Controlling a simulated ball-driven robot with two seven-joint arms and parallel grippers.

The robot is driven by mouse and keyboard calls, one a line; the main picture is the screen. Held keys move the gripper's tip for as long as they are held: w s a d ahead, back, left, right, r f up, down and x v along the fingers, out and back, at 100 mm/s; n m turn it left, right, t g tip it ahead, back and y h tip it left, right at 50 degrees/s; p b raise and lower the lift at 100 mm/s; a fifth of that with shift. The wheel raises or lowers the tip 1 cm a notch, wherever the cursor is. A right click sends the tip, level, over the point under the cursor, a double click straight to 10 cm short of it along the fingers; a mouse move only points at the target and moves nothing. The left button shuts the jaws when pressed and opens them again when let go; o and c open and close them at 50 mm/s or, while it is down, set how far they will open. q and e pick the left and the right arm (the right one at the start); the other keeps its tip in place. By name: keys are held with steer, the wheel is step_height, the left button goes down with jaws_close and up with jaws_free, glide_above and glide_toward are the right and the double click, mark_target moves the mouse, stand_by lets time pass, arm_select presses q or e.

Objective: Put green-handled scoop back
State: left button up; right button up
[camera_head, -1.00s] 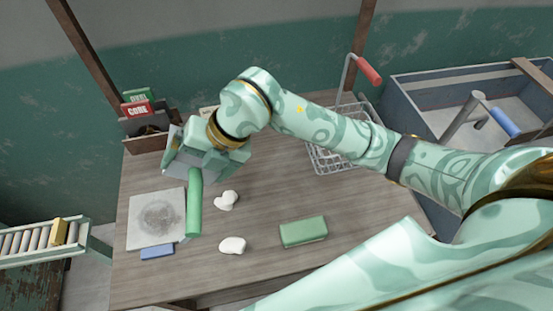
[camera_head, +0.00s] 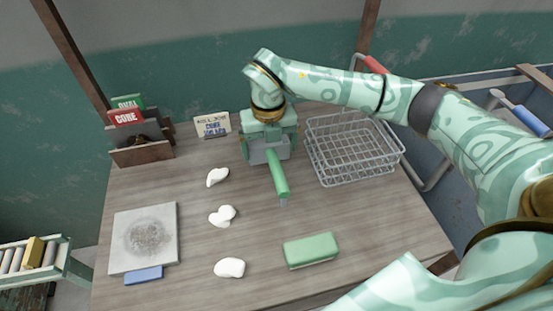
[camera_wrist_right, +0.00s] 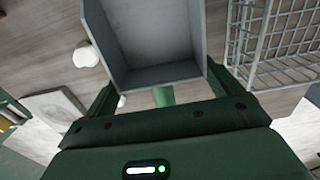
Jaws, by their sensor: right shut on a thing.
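The green-handled scoop has a grey box-like pan (camera_head: 257,154) and a green handle (camera_head: 278,174). My right gripper (camera_head: 270,146) is shut on it and holds it over the back middle of the wooden table, left of the wire basket. The handle points toward the table's front. In the right wrist view the open grey pan (camera_wrist_right: 152,70) fills the upper middle between the fingers, with part of the green handle (camera_wrist_right: 163,96) below it. The exact grip contact is hidden. My left gripper is not in view.
A wire basket (camera_head: 352,150) stands at the table's right. Three white lumps (camera_head: 222,216) lie mid-table. A green block (camera_head: 311,250) lies in front, a grey slab (camera_head: 167,252) and blue block (camera_head: 143,275) at left. A card rack (camera_head: 140,155) and small sign (camera_head: 213,125) stand behind.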

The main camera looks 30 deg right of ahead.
steer(key=shift+w+d+f, duration=0.15)
steer(key=shift+d+f, duration=0.25)
steer(key=shift+f, duration=0.1)
steer(key=shift+w+d+f, duration=0.15)
steer(key=shift+d+f, duration=0.2)
steer(key=shift+f, duration=0.15)
steer(key=f+b, duration=0.1)
steer(key=f, duration=0.1)
steer(key=d+f+b, duration=0.1)
steer(key=f, duration=0.1)
steer(key=shift+w+d+f+b, duration=0.2)
steer(key=shift+f+b, duration=0.1)
steer(key=shift+f, duration=0.1)
steer(key=shift+a+r, duration=0.1)
steer(key=shift+r, duration=0.05)
steer(key=shift+c, duration=0.4)
steer(key=o, duration=0.9)
arm_select(q)
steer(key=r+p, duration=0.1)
steer(key=p, duration=0.3)
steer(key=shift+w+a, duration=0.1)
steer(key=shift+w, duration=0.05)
arm_select(e)
step_height(320, 180, up, 12)
steer(key=shift+s+r, duration=0.1)
